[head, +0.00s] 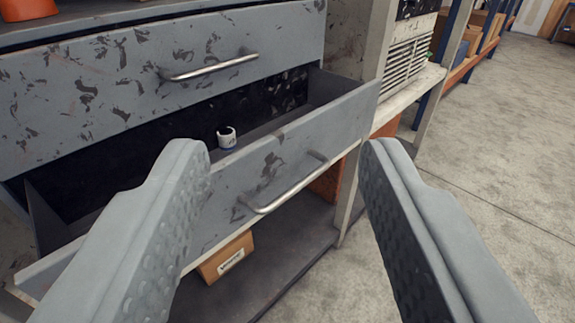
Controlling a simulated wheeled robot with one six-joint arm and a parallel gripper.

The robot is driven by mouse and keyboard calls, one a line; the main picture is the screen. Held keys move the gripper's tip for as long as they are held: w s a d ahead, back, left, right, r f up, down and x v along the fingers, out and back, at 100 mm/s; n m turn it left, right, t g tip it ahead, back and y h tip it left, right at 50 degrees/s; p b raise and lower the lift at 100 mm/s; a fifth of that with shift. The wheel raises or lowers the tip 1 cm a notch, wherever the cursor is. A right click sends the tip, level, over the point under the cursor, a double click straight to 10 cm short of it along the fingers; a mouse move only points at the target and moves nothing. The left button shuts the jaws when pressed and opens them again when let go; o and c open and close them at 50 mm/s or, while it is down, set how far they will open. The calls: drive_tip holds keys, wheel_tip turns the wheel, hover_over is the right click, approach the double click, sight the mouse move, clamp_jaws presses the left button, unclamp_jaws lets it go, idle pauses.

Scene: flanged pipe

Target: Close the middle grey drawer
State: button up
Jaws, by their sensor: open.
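The middle grey drawer (285,165) is pulled out of its cabinet, so its dark inside shows. Its front is scuffed grey metal with a bar handle (290,188). A small white and dark cup-like item (227,138) stands inside it. My gripper (285,150) is open and empty, with one finger at each side of the view. The left finger covers part of the drawer's front and inside. The right finger is beyond the drawer's right end in the picture. The handle shows between the fingers; I cannot tell how far the fingertips are from it.
A shut grey drawer (150,80) with a bar handle is above. A cardboard box (227,258) sits on the dark lower shelf (275,262). A pale vented unit (408,55) stands at the right. Concrete floor (500,150) is clear on the right, with racking (465,68) behind.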

drive_tip(key=c, duration=0.7)
drive_tip(key=shift+w+d, duration=0.15)
drive_tip(key=shift+w, duration=0.2)
clamp_jaws()
drive_tip(key=w+d+f+m+g+h, duration=0.1)
drive_tip(key=w+d+f+m+g, duration=0.2)
drive_tip(key=w, duration=0.5)
drive_tip(key=w+d+m+g, duration=0.1)
drive_tip(key=w+d+g, duration=0.2)
drive_tip(key=w+d, duration=0.45)
drive_tip(key=m+g+y, duration=0.2)
drive_tip(key=m+g, duration=0.2)
approach(365, 126)
wheel_tip(365, 126, down, 3)
drive_tip(key=d, duration=0.2)
drive_tip(key=shift+w+a+f, duration=0.15)
drive_tip(key=shift+w+a, duration=0.45)
drive_tip(key=shift+w, duration=0.1)
drive_tip(key=shift+w+a+f, duration=0.15)
drive_tip(key=shift+w+a, duration=0.45)
drive_tip(key=shift+w, duration=0.05)
